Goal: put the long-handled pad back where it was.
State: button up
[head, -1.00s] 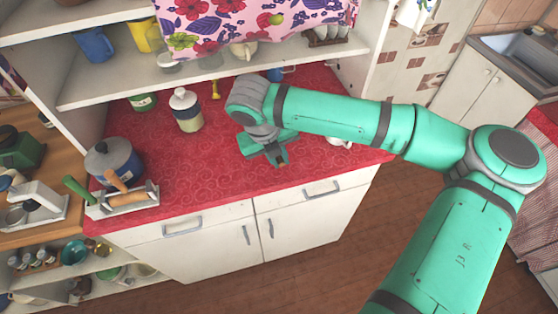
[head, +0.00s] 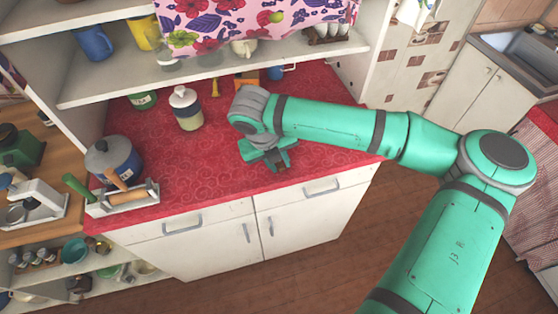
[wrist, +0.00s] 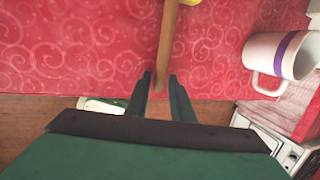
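My gripper (wrist: 160,82) has its two dark green fingers close together on a wooden handle. The handle (wrist: 168,50) runs away from the fingers to the top edge of the wrist view, where part of a yellow end (wrist: 190,2) shows; I take this to be the long-handled pad. Its full head is out of frame. In the head view my gripper (head: 280,160) is low near the front edge of the red counter (head: 205,165), and my arm hides most of the held handle. I cannot tell whether the pad touches the counter.
A white mug with a purple stripe (wrist: 275,55) is right of the handle. A jar (head: 186,108), a blue lidded pot (head: 118,158) and a white rack with handled tools (head: 122,202) stand to the left. A shelf (head: 200,75) overhangs the back. The counter's middle is clear.

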jog(key=shift+o, duration=0.5)
jog(key=v, duration=1.3)
jog(key=shift+r, duration=0.2)
jog(key=shift+w, duration=0.2)
